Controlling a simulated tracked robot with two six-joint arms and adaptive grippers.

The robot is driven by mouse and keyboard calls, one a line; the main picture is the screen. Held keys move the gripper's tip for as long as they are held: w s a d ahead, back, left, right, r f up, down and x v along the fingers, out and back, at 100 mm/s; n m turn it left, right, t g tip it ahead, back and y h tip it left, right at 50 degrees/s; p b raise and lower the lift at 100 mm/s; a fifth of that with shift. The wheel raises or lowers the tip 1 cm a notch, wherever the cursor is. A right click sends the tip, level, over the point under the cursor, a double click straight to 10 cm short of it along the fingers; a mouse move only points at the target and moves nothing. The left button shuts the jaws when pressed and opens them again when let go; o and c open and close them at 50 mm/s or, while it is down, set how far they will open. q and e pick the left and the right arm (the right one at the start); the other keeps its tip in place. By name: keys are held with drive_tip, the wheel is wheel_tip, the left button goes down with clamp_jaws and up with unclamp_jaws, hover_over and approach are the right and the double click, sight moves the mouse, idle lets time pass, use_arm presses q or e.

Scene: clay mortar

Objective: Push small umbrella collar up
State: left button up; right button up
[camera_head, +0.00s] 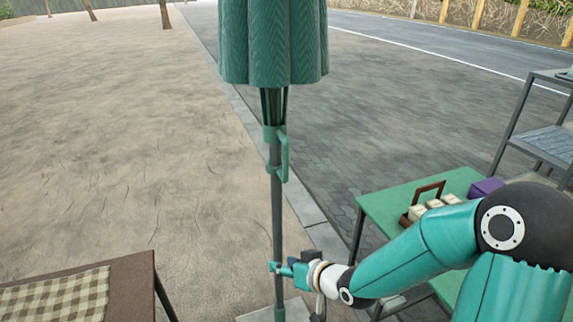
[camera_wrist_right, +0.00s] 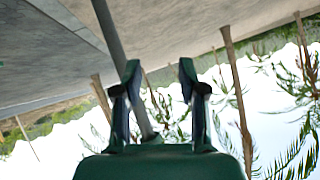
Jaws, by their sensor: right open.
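A closed green umbrella (camera_head: 273,45) hangs on an upright grey pole (camera_head: 277,225) in the middle of the head view. Its small green collar (camera_head: 272,150), with a loop handle on the right side, sits around the pole just below the canopy. My right gripper (camera_head: 274,267) is open at the lower pole, well below the collar. In the right wrist view, the open fingers (camera_wrist_right: 160,75) show, and the pole (camera_wrist_right: 108,30) slants behind the left finger towards the palm. I cannot tell whether they touch. The collar is out of that view. My left gripper is not in view.
A green table (camera_head: 385,205) at right holds a brown carrier with pale blocks (camera_head: 430,206) and a purple box (camera_head: 485,188). A grey shelf (camera_head: 545,138) stands behind it. A brown table (camera_head: 130,285) with a checked cloth (camera_head: 55,298) is at lower left. Space around the collar is clear.

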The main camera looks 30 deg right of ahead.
drive_tip(key=s+d+r+t+h+b, duration=0.15)
drive_tip(key=d+r+t, duration=0.3)
drive_tip(key=r, duration=0.75)
drive_tip(key=n+t, duration=0.2)
approach(287, 158)
drive_tip(key=shift+h, duration=0.35)
drive_tip(key=w+p, duration=0.3)
drive_tip(key=w, duration=0.7)
drive_tip(key=shift+w, duration=0.35)
clamp_jaws()
